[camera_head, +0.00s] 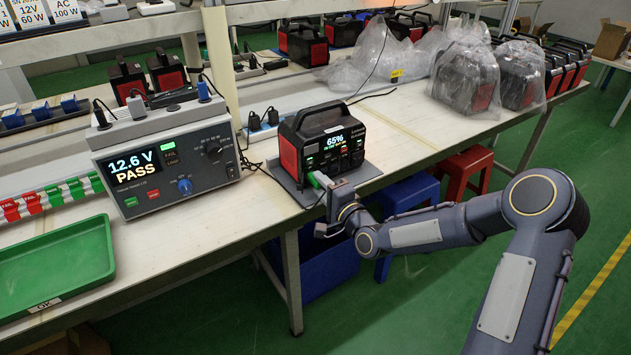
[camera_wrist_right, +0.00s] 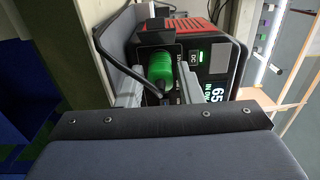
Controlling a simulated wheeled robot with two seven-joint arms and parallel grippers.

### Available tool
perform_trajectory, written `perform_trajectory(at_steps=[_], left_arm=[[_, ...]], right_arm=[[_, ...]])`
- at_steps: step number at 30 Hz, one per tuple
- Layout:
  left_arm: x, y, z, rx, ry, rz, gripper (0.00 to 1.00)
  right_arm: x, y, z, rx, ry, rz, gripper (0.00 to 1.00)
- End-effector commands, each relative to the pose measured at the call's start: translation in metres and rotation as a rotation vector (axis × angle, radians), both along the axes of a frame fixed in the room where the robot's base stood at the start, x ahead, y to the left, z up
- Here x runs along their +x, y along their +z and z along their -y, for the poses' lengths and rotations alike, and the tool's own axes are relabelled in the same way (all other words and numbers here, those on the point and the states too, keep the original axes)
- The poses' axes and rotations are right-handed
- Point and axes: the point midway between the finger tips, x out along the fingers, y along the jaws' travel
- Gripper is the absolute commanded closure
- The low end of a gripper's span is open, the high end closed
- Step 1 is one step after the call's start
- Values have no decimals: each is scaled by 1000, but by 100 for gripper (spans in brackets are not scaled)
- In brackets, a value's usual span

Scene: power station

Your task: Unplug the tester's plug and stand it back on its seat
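The power station (camera_head: 325,140), black and red, stands on a grey mat at the table's front edge; its screen reads 65%. The tester's green plug (camera_head: 317,180) is at the station's front socket and also shows in the right wrist view (camera_wrist_right: 160,68). My right gripper (camera_head: 331,191) is at the station's front. In the wrist view its fingers (camera_wrist_right: 158,87) lie either side of the plug; whether they press on it is unclear. The grey tester (camera_head: 168,160) reads 12.6 V PASS. A blue plug (camera_head: 203,91) and a black plug (camera_head: 101,117) stand on its top. My left gripper is out of view.
A green tray (camera_head: 55,268) marked OK lies at the front left, beside red and green tags (camera_head: 25,206). Bagged stations (camera_head: 467,78) stand at the back right. A cable runs from the tester towards the station. Bare tabletop lies between tray and station.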

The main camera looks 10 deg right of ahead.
Motion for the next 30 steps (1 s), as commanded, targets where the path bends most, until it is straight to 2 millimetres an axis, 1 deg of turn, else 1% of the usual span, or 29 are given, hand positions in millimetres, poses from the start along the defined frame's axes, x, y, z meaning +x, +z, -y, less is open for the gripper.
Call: perform_trajectory(at_steps=[1,6,9,25,30], left_arm=[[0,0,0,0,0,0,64],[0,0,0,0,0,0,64],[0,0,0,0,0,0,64],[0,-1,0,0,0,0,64],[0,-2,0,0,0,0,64]], right_arm=[[0,0,0,0,0,0,67],[0,0,0,0,0,0,89],[0,0,0,0,0,0,100],[-2,0,1,0,0,0,100],[-7,0,3,0,-1,1,100]])
